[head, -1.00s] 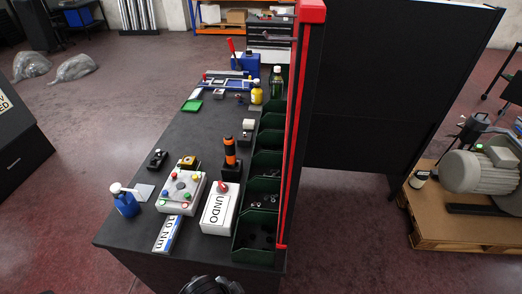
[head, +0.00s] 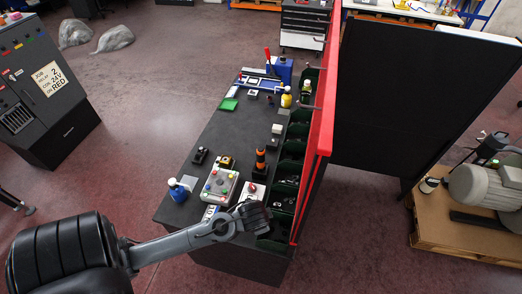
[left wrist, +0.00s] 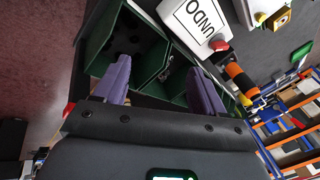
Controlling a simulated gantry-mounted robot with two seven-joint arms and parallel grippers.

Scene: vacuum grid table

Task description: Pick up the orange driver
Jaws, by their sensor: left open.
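The orange driver (head: 260,158), with black bands, stands upright in a dark holder on the bench in the head view. It also shows at the right of the left wrist view (left wrist: 241,79), beyond the fingers. My left gripper (head: 260,216) is over the near right part of the bench, nearer the front edge than the driver and apart from it. In the left wrist view its two purple fingers (left wrist: 158,68) are spread and empty, above the green bins. My right gripper is not in view.
Green bins (left wrist: 125,50) line the bench's right side, beside a tall red-edged panel (head: 318,140). A button box (head: 219,186) and blue bottle (head: 177,190) stand left.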

